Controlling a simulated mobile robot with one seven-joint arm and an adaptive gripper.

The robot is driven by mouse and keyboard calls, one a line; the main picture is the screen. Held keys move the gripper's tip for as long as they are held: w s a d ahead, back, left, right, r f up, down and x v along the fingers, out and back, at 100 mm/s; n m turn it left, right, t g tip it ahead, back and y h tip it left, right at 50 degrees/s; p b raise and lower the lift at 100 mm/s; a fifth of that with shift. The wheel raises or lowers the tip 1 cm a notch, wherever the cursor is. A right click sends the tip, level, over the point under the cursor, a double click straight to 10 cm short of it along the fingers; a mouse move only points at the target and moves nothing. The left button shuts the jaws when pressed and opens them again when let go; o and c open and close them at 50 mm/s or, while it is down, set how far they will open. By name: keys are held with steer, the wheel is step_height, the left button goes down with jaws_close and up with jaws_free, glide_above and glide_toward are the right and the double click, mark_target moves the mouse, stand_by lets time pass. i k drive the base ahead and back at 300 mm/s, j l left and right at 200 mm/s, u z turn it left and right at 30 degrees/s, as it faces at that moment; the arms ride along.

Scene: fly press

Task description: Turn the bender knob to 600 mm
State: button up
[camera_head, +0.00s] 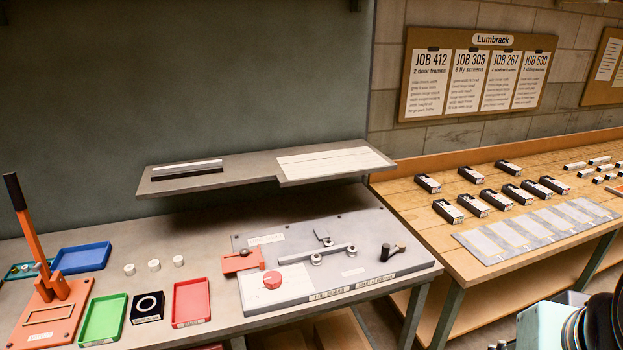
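The bender (345,225) is a pale grey plate on the grey bench, with a strip of lettering along its front edge. A round red knob (272,280) sits on its raised front-left block. The knob's pointer and any scale around it are too small to read. Behind the knob is an orange-red clamp-like part (241,262). A metal bar with rollers (318,254) lies across the middle. A black-knobbed handle (388,252) stands at the right. My gripper is not in view.
An orange lever press (45,290) stands at the left. Blue, green (102,320) and red (191,303) trays sit nearby. A shelf (225,182) overhangs the bench's back. A wooden table (440,240) is at right. A pale teal body with dark discs (570,325) fills the lower-right corner.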

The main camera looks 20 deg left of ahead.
mark_target(271, 279)
steer(key=u, duration=1.3)
steer(key=i+l+u, duration=0.35)
steer(key=i+u, duration=0.2)
steer(key=i+l, duration=0.25)
